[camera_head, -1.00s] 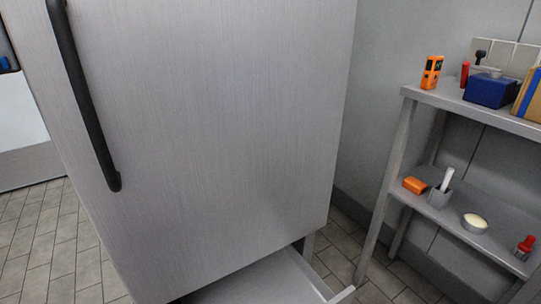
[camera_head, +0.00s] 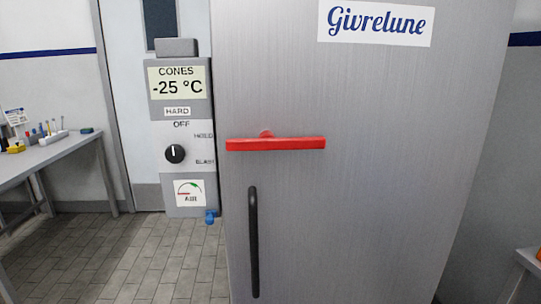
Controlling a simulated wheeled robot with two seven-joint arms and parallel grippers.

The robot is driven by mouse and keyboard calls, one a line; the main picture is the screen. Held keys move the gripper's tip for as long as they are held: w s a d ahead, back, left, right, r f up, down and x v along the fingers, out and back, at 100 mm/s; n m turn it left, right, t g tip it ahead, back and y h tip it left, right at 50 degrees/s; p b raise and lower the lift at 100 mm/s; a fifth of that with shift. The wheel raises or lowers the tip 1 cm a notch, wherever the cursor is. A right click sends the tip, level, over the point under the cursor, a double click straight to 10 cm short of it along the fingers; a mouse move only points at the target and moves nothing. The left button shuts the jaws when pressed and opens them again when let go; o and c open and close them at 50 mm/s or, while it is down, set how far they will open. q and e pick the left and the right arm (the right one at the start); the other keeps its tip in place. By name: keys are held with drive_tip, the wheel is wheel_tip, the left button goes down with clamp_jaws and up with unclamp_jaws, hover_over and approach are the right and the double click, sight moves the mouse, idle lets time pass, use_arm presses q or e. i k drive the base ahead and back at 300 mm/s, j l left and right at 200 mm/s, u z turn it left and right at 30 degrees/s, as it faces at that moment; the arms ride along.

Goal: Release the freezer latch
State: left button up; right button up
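The freezer (camera_head: 370,200) is a tall brushed-metal cabinet with a "Givrelune" label, filling the middle and right of the head view. Its red latch bar (camera_head: 276,144) lies horizontal across the door near the left edge, with a small red pivot at its upper middle. A black vertical door handle (camera_head: 253,242) is below the latch. The door looks closed. Neither of my grippers shows in the view.
A grey control panel (camera_head: 180,130) reading -25 °C, with a black knob (camera_head: 175,154), is left of the door. A blue valve (camera_head: 210,216) is at its bottom. A bench (camera_head: 50,150) stands far left. Tiled floor (camera_head: 130,260) between is clear.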

sight(266, 141)
drive_tip(key=k+z, duration=0.25)
drive_tip(key=z, duration=0.2)
drive_tip(key=k+z, duration=0.25)
drive_tip(key=z, duration=0.15)
